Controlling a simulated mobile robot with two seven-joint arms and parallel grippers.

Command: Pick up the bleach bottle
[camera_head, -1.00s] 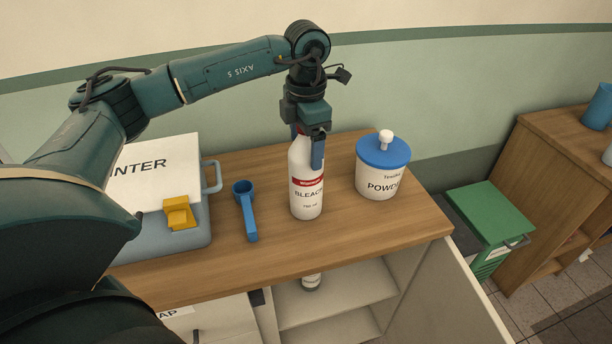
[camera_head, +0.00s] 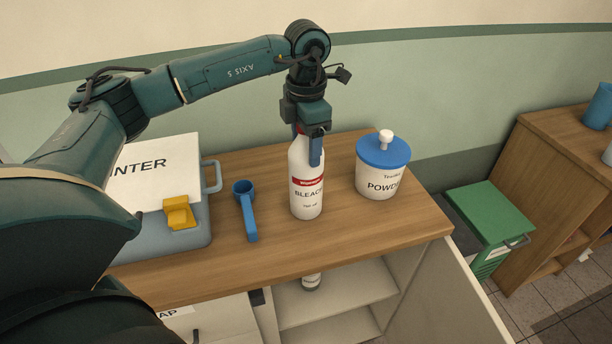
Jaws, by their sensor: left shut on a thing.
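The white bleach bottle (camera_head: 306,195) with a red-banded label stands upright on the wooden counter, near its middle. My left gripper (camera_head: 309,150) points down from above and is shut on the bottle's upper part. One blue finger shows in front of the neck and shoulder; the other finger and most of the red cap are hidden. My right gripper is not in view.
A powder tub (camera_head: 379,178) with a blue lid stands close on the right. A blue scoop (camera_head: 247,210) lies on the left, beside a box with a yellow latch (camera_head: 179,213). Below the front edge is an open cabinet (camera_head: 335,300). A green bin (camera_head: 490,215) stands at right.

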